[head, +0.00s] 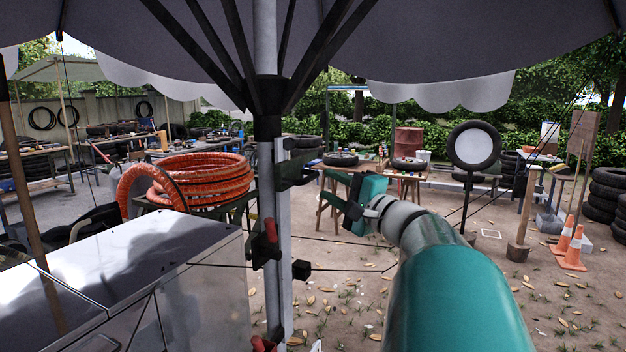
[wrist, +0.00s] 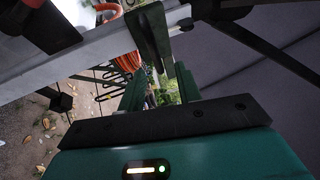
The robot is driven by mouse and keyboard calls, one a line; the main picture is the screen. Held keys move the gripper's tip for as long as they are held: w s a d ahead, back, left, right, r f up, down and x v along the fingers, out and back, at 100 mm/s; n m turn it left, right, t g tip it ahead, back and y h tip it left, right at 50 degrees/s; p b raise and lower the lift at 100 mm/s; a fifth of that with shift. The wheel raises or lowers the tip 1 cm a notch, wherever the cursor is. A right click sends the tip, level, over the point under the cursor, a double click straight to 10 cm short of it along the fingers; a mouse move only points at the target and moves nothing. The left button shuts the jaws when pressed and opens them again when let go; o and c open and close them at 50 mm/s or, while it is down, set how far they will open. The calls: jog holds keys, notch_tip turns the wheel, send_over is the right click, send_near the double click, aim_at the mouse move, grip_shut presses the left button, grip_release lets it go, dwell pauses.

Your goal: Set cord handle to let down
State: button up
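A dark flat lever (head: 292,181), which looks like the cord handle, sticks out from the pale upright pole (head: 284,225) in the head view. In the wrist view the lever (wrist: 149,32) crosses the pole, and its end lies just beyond the gap between my fingers. My teal gripper (head: 324,181) is beside the pole on its right, facing the lever. In the wrist view the two green fingers (wrist: 161,88) stand apart with nothing clearly held between them. I cannot tell whether a finger touches the lever.
The umbrella canopy (head: 420,40) hangs above. Ground to the right is mostly open, with traffic cones (head: 573,250).

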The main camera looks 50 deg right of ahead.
jog(key=s+f, duration=0.1)
jog(key=s, duration=0.5)
jog(key=shift+s+a, duration=0.15)
jog(key=shift+s, duration=0.2)
jog(key=w+a+f+n+g+y, duration=0.2)
jog(key=a+f+n+g, duration=0.15)
jog(key=a, duration=0.45)
jog(key=w+a+f+n+g+y, duration=0.2)
jog(key=a+f, duration=0.3)
jog(key=a, duration=0.3)
jog(key=w+a+f+n+g+y, duration=0.2)
jog(key=a+f+n+g+y, duration=0.15)
jog(key=a, duration=0.45)
jog(key=s+a+f+n+g+h, duration=0.5)
jog(key=s+a+f+n, duration=0.4)
jog(key=f, duration=0.4)
jog(key=a+n+h, duration=0.1)
jog(key=a, duration=0.1)
jog(key=shift+a, duration=0.35)
jog(key=shift+h, duration=0.25)
jog(key=shift+c, duration=0.2)
